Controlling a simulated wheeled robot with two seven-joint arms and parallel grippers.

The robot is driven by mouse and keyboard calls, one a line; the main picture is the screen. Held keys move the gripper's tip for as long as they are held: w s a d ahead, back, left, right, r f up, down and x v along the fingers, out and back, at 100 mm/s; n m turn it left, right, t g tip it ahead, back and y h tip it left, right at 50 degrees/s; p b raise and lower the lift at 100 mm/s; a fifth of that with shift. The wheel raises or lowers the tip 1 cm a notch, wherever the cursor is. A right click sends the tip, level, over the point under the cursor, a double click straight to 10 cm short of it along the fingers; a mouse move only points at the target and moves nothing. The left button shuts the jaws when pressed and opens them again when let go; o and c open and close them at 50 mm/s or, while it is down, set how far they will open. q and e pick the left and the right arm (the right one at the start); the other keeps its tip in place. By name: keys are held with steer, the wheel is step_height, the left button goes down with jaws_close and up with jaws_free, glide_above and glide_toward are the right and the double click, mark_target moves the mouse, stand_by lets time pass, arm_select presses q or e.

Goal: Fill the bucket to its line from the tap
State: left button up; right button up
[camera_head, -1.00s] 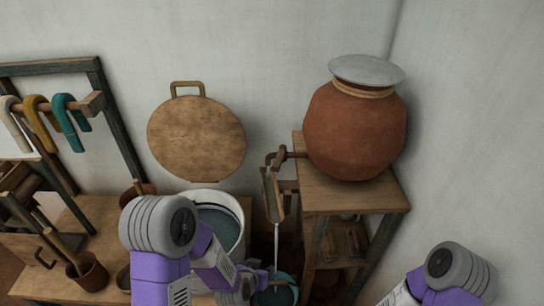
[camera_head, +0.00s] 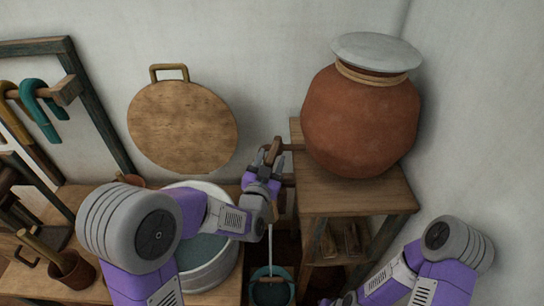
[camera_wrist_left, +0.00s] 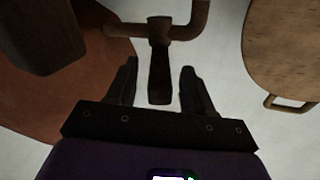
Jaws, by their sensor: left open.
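The clay water jar (camera_head: 360,125) stands on a wooden stand, with its tap (camera_head: 277,150) sticking out to the left. A thin pale stream (camera_head: 270,240) falls below the tap to the teal bucket (camera_head: 272,291) on the floor. The bucket's line and water level cannot be made out. My left gripper (camera_head: 266,158) is open at the tap. In the left wrist view, the tap's dark lever (camera_wrist_left: 160,75) stands between the two spread fingers, with gaps on both sides. My right arm is at the lower right; its gripper is at most a sliver at the bottom edge.
A white basin (camera_head: 208,262) of water stands on the low bench left of the bucket. A round wooden board (camera_head: 183,125) hangs on the wall. The jar's stand (camera_head: 352,202) is close on the right. Hooked handles (camera_head: 40,108) hang on a rack at left.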

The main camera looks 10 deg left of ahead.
arm_select(q)
steer(key=shift+w, duration=0.85)
steer(key=shift+c, duration=0.3)
jaws_close()
steer(key=shift+d, duration=0.1)
